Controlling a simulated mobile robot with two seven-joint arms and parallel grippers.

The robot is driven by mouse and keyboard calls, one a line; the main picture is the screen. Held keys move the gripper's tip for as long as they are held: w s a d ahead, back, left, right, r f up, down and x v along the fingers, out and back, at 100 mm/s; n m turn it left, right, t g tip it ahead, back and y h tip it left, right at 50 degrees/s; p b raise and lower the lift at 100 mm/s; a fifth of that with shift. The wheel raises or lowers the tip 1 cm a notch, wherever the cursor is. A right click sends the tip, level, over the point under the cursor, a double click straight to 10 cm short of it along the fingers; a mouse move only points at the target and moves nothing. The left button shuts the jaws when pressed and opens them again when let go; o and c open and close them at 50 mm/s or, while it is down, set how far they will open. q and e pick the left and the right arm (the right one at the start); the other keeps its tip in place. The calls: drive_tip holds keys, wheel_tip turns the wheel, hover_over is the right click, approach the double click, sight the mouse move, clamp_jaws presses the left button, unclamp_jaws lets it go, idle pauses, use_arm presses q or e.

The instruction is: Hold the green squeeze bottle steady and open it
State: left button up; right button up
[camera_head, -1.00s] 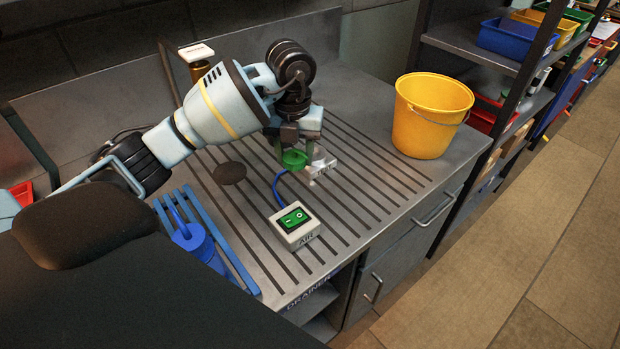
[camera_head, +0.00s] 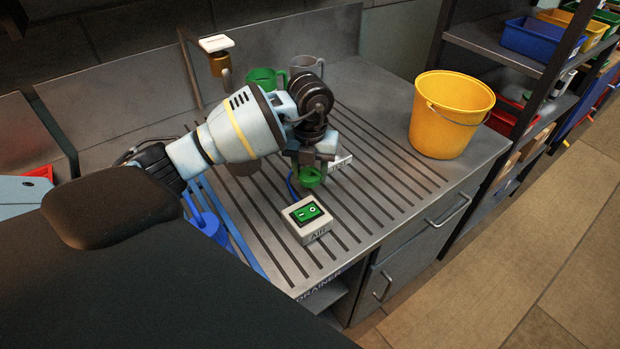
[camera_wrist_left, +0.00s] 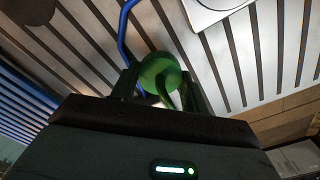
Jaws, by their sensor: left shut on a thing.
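A small green object (camera_head: 310,177), which looks like the green squeeze bottle, is between the fingers of my left gripper (camera_head: 313,165). In the left wrist view the green object (camera_wrist_left: 160,75) shows as a round form with a curved green part, between the two dark fingers (camera_wrist_left: 160,92). My left gripper is shut on it, over the slatted drainer. Its lower part and its cap cannot be told apart, and whether it touches the drainer is unclear. My right gripper is not in view.
A white box with a green switch (camera_head: 307,216) stands in front of the gripper, with a blue hose (camera_head: 291,184) behind it. A white labelled block (camera_head: 341,163) is beside the gripper. Green (camera_head: 262,78) and grey (camera_head: 305,64) mugs stand behind. A yellow bucket (camera_head: 450,120) stands right.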

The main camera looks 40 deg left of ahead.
sight(310, 174)
use_arm(q)
drive_tip(key=shift+f, duration=1.45)
drive_tip(key=shift+f, duration=0.15)
drive_tip(key=o, duration=1.1)
wheel_tip(310, 174, up, 12)
drive_tip(key=shift+r, duration=0.15)
